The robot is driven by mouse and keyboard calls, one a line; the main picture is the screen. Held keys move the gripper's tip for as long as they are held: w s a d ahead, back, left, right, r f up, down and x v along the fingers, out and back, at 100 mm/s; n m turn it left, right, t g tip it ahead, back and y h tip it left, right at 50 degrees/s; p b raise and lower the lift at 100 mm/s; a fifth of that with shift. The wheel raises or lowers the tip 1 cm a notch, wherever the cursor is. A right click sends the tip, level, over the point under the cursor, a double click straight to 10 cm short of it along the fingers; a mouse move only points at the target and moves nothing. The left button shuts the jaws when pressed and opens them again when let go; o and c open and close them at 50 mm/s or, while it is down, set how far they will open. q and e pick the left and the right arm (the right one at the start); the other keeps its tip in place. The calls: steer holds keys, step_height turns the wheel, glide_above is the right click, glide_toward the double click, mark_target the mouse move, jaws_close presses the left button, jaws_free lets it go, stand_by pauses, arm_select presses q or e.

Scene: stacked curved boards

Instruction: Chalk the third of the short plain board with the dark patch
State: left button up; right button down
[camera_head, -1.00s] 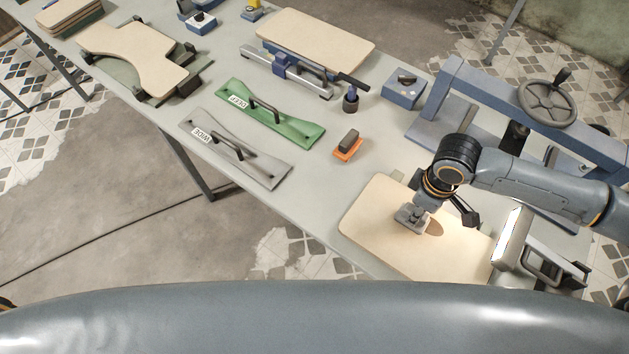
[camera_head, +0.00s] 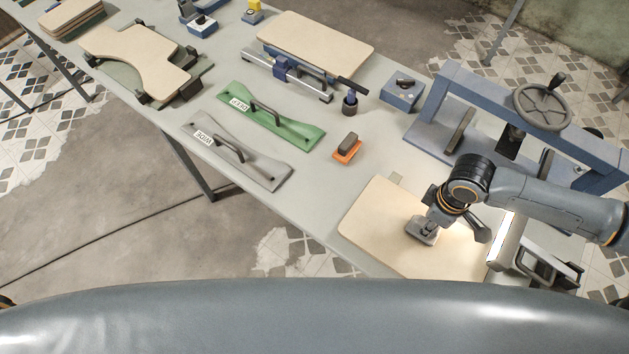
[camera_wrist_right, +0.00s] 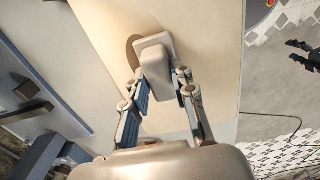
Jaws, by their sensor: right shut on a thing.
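The short plain board (camera_head: 375,222) is pale wood and lies flat at the table's near right. Its dark patch (camera_wrist_right: 131,50) shows in the wrist view beside a pale grey block (camera_wrist_right: 154,58); the rest of the patch is covered. In the head view the patch is hidden by my right gripper (camera_head: 424,232). My right gripper is shut on the grey block, which is over the board at the patch. I cannot tell whether the block touches the wood. No chalk marks can be made out. My left gripper is out of view.
A bright lamp bar (camera_head: 507,240) stands at the board's right end. A blue press (camera_head: 545,110) with a handwheel is behind. A grey template (camera_head: 205,125), a green template (camera_head: 290,128) and an orange-based block (camera_head: 347,148) lie left. Clear table separates them from the board.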

steer(key=shift+d, duration=0.1)
stand_by(0.3)
steer(key=shift+s+d+f+p, duration=0.1)
steer(key=shift+s+d+p, duration=0.1)
steer(key=shift+s+d, duration=0.55)
steer(key=shift+s+d+f+p, duration=0.1)
steer(key=shift+s+d+p, duration=0.1)
steer(key=shift+s+d, duration=0.55)
steer(key=shift+w+d, duration=0.15)
steer(key=shift+d, duration=0.05)
steer(key=shift+w, duration=0.1)
steer(key=shift+w+d+r, duration=0.1)
steer(key=shift+w+d, duration=0.95)
steer(key=shift+w, duration=0.25)
steer(key=shift+a, duration=0.1)
steer(key=shift+w+a, duration=0.6)
steer(key=shift+a, duration=0.25)
steer(key=shift+w+a, duration=0.55)
steer(key=shift+a, duration=0.3)
steer(key=shift+a, duration=0.1)
